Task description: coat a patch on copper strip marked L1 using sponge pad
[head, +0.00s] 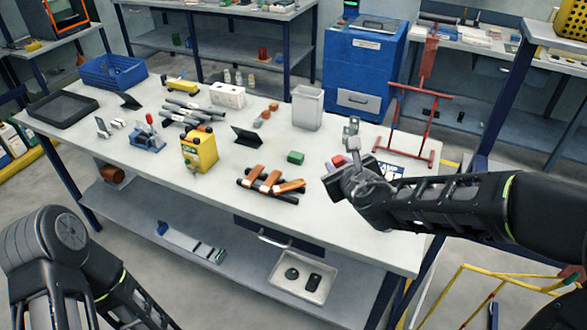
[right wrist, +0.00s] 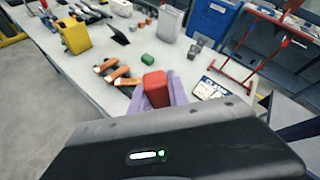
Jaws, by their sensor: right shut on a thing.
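My right gripper (head: 339,163) is shut on a small red block (right wrist: 156,88), which looks like the sponge pad. The block sits between the lilac fingers in the right wrist view, and is partly hidden by the gripper in the head view. It is held over the right part of the table, apart from the strips. Three copper strips, a left one (head: 254,174), a middle one (head: 271,180) and a right one (head: 290,186), lie across dark bars (head: 257,187) to the left of the gripper. No L1 marking is legible. My left arm shows at lower left; its gripper is out of view.
A green block (head: 295,157) lies between strips and gripper. A white bin (head: 307,108) stands behind it. A red rack (head: 405,152) and a printed card (head: 391,171) are at the right end. A yellow box (head: 199,152) and dark stand (head: 246,136) are further left.

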